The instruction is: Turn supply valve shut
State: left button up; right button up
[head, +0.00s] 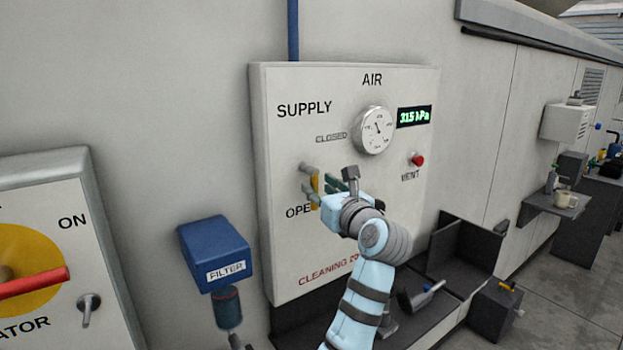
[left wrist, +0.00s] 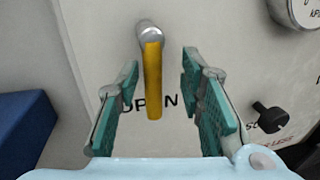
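The supply valve's yellow handle (head: 315,188) sits on the white panel (head: 290,235) under the SUPPLY label. In the left wrist view the yellow handle (left wrist: 153,80) hangs straight down from its round metal hub (left wrist: 149,32), over the word OPEN. My left gripper (head: 322,184) is at the handle. In the left wrist view its green-padded fingers (left wrist: 160,85) are spread, one on each side of the handle, with visible gaps. My right gripper is in neither view.
A gauge (head: 374,130), a green display reading about 315 kPa (head: 414,117) and a red vent button (head: 417,160) are on the panel's right. A blue filter box (head: 215,253) stands out at left. A black knob (left wrist: 268,117) shows at lower right in the left wrist view.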

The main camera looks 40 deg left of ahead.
pick_arm(q)
jog(key=shift+w+a, duration=0.35)
jog(key=shift+a, duration=0.3)
jog(key=shift+a+r, duration=0.15)
jog(key=shift+a, duration=0.15)
jog(key=shift+s+r, duration=0.1)
jog(key=shift+s, duration=0.2)
jog(key=shift+w, duration=0.15)
grip_shut()
